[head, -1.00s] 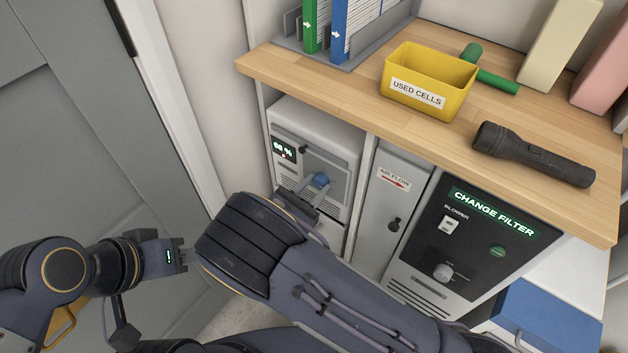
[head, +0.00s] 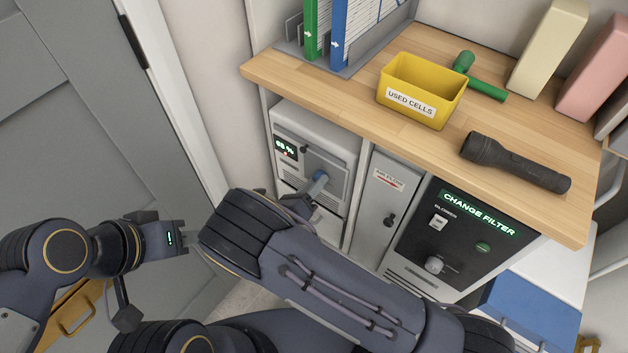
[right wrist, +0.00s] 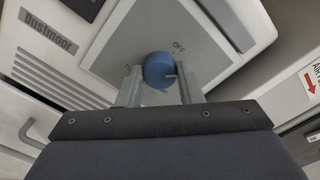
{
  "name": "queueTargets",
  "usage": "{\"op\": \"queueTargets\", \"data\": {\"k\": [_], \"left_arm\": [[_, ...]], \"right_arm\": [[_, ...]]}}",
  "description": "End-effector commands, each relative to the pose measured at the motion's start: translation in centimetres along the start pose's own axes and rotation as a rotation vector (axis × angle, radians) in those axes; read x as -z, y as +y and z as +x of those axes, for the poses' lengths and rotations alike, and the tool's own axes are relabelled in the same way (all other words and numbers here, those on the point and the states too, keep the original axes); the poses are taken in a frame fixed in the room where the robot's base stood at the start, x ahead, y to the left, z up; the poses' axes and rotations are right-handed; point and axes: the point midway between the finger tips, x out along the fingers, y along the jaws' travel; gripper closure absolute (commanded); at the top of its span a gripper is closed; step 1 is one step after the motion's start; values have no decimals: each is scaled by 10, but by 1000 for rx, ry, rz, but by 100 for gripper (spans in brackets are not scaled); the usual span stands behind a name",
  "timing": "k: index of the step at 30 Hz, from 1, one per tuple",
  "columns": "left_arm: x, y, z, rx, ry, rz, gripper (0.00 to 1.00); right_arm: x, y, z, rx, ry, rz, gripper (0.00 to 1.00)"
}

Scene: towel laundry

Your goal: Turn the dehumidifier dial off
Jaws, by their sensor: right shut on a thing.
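The dehumidifier (head: 338,150) is a white unit under the wooden worktop, with a small lit display (head: 285,148) and a grey panel. The word OFF is printed above and to the right of the dial in the right wrist view. My right gripper (right wrist: 160,78) is shut on the dial, one finger on each side. In the head view its wrist partly hides it. My left gripper (head: 192,238) is at the left, away from the dehumidifier, its fingers partly hidden.
A narrow grey panel (head: 378,215) with a dark knob and a black blower panel (head: 440,235) reading CHANGE FILTER stand to the right. On the worktop (head: 400,140) are a yellow bin (head: 425,85), a flashlight (head: 515,163), a green-handled item (head: 485,90) and binders.

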Motion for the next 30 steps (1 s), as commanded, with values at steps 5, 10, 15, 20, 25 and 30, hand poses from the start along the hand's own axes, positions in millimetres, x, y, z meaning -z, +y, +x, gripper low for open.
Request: {"op": "queueTargets", "data": {"k": [5, 10, 15, 20, 25, 30], "left_arm": [[4, 3, -7, 0, 0, 0, 64], [6, 5, -11, 0, 0, 0, 64], [8, 7, -15, 0, 0, 0, 64], [9, 8, -17, 0, 0, 0, 64], [10, 9, -19, 0, 0, 0, 64], [10, 9, -20, 0, 0, 0, 64]], "right_arm": [[0, 0, 0, -2, 2, -170, 90], [0, 0, 0, -3, 2, -331, 90], [0, 0, 0, -3, 2, -477, 90], [1, 1, -1, -3, 2, -593, 90], [1, 1, 0, -3, 2, -684, 90], [2, 1, 0, -3, 2, -740, 90]]}}
